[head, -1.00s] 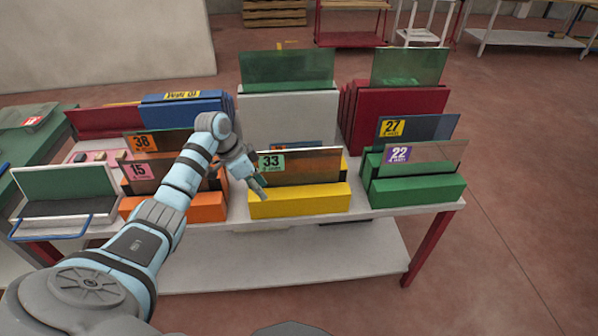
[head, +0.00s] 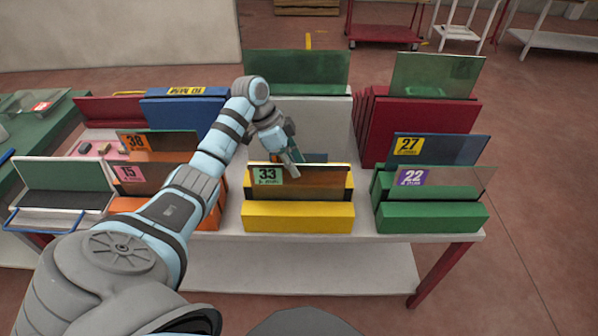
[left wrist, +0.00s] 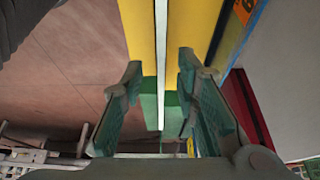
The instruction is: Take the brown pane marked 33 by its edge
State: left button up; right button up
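The brown pane marked 33 (head: 325,180) stands upright in the yellow rack (head: 298,216), with its green label at the upper left. My left gripper (head: 290,166) is at the pane's top edge, just right of the label, and covers a little of it. In the left wrist view the pane's edge (left wrist: 160,45) shows as a thin pale line. My open left gripper (left wrist: 160,70) has one finger on each side of that line, with gaps between. My right gripper is not in view.
The green rack (head: 432,217) with panes 22 and 27 stands to the right. The orange rack (head: 190,218) with panes 15 and 38 is to the left. Behind, a tall white rack (head: 338,115) and a dark red rack (head: 425,125) hold green panes.

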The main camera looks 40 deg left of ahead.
aim_at(303, 179)
pick_arm(q)
jog(key=x, duration=0.7)
jog(key=shift+w+b, duration=0.1)
jog(key=shift+b, duration=0.25)
grip_shut()
jog(key=shift+r, duration=0.1)
